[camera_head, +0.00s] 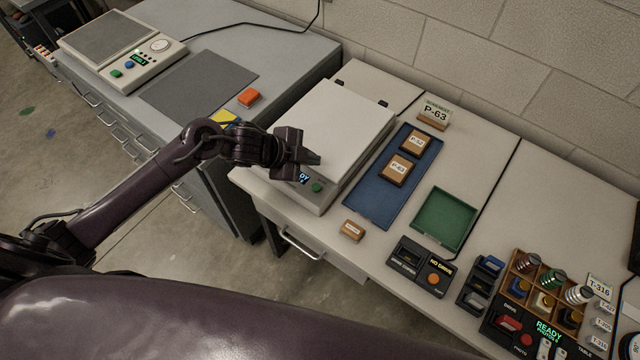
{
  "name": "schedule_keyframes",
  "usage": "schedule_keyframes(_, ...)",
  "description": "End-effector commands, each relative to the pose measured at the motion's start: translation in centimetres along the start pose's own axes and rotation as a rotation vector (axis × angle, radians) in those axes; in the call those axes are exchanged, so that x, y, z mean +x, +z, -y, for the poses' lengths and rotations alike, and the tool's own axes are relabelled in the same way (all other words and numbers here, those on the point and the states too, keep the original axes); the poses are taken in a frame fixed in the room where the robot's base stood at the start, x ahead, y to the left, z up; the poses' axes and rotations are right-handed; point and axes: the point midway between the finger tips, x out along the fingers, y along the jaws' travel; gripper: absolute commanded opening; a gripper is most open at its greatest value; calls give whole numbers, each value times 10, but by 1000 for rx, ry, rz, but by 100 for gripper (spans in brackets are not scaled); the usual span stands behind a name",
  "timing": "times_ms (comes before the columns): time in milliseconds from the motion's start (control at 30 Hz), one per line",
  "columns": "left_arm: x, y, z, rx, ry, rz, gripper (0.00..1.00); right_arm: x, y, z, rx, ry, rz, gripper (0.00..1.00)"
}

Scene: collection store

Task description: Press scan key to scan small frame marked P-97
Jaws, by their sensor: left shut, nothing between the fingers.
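A flatbed scanner (338,118) with a pale closed lid stands at the middle of the desk. Its front edge has a lit display, partly hidden, and a green key (317,187). My left gripper (314,159) is shut and empty, over the scanner's front part, just behind the green key in the picture; I cannot tell its height. Two small wooden frames lie in the blue tray (369,202): a far one (416,141) and a near one (397,169). Their labels are too small to read surely. I see no legible P-97. My right gripper is not in view.
A card reading P-63 (434,113) stands behind the blue tray. A green tray (445,219), a small wooden block (351,230) and a black control box (419,266) are to the right and front.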

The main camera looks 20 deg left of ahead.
Motion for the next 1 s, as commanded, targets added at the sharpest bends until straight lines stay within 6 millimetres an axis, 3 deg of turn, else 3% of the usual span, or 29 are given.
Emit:
schedule_keyframes(367,8,5,-5,-1,-1,1,0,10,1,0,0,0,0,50)
schedule_keyframes(800,49,35,-35,-1,-2,1,0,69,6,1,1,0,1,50)
schedule_keyframes(1000,60,44,-44,-1,-1,1,0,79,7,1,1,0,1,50)
